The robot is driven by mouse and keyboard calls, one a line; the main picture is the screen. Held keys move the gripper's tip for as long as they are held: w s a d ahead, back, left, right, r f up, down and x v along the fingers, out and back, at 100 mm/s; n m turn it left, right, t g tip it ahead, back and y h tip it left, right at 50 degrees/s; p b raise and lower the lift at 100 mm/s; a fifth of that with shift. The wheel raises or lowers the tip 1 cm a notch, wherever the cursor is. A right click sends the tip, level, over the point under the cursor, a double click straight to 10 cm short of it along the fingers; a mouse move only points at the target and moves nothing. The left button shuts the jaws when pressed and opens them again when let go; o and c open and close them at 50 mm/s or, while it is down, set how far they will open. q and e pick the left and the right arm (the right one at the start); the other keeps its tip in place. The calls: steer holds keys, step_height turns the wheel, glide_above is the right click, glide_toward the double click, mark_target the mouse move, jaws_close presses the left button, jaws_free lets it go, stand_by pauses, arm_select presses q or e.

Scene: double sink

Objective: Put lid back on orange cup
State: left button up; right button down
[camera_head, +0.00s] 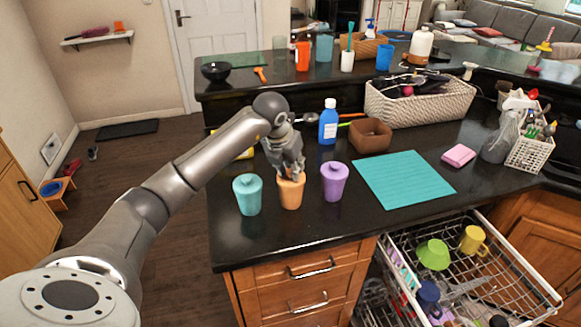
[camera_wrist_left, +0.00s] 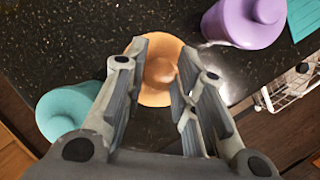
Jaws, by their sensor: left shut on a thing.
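The orange cup (camera_head: 291,193) stands upright on the dark counter, between a teal lidded cup (camera_head: 247,195) and a purple lidded cup (camera_head: 334,181). My left gripper (camera_head: 290,170) is directly above the orange cup, pointing down. In the left wrist view, the orange lid (camera_wrist_left: 149,97) shows its round knob (camera_wrist_left: 160,71) between the two fingers, which are shut on it. The lid is at the cup's top and hides the cup's opening. I cannot tell whether it rests fully on the rim. My right gripper is not in view.
A teal mat (camera_head: 404,180) lies right of the purple cup. A blue bottle (camera_head: 328,122) and a brown box (camera_head: 370,136) stand behind. The open dishwasher rack (camera_head: 490,285) is at the lower right. The counter in front of the cups is clear.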

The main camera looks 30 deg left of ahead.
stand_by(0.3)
arm_select(q)
steer(key=o, duration=0.8)
steer(key=shift+o, duration=0.2)
steer(key=o, duration=0.5)
steer(key=shift+r, duration=0.1)
steer(key=shift+r+p, duration=2.3)
steer(key=shift+r, duration=1.15)
